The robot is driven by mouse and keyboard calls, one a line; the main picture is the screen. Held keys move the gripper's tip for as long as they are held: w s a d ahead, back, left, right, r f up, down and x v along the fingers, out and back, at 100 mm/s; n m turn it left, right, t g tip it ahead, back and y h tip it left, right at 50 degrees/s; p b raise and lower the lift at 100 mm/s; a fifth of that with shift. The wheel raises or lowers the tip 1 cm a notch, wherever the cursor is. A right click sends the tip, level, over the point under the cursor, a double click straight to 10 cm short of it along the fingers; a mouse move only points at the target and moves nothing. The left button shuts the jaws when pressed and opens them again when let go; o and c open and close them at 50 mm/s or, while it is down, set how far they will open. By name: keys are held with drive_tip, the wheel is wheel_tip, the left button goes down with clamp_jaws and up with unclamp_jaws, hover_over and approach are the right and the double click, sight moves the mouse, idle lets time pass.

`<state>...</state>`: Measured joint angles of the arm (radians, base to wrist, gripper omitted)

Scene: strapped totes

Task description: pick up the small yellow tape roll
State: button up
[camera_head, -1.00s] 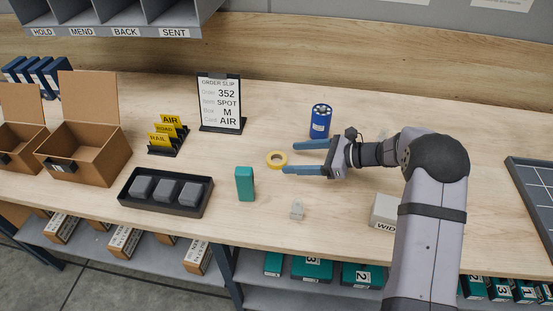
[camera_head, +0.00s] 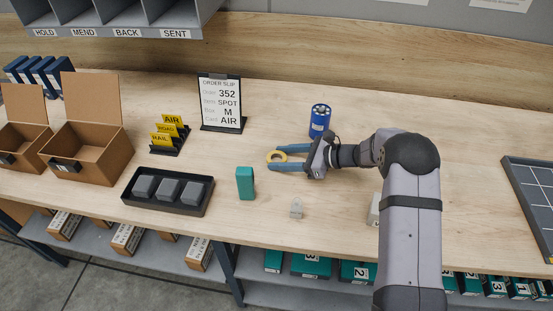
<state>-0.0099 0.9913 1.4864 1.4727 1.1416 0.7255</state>
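My gripper (camera_head: 272,158) reaches in from the right, low over the table. Its two blue fingers are spread apart, one on the far side of the roll and one on the near side. The roll sits between the fingertips, and part of its ring is hidden by the fingers. I cannot tell whether either finger touches it.
A blue cylinder (camera_head: 320,121) stands just behind my gripper. A teal block (camera_head: 245,183) stands front left of the roll, and a small grey piece (camera_head: 296,209) lies in front. A black tray (camera_head: 168,191) with grey blocks and an order slip stand (camera_head: 220,103) are left.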

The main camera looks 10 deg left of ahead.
sight(282, 159)
drive_tip(key=c, duration=0.4)
drive_tip(key=shift+r, duration=0.1)
drive_tip(key=shift+c, duration=0.2)
wheel_tip(282, 159, up, 10)
drive_tip(key=b, duration=0.2)
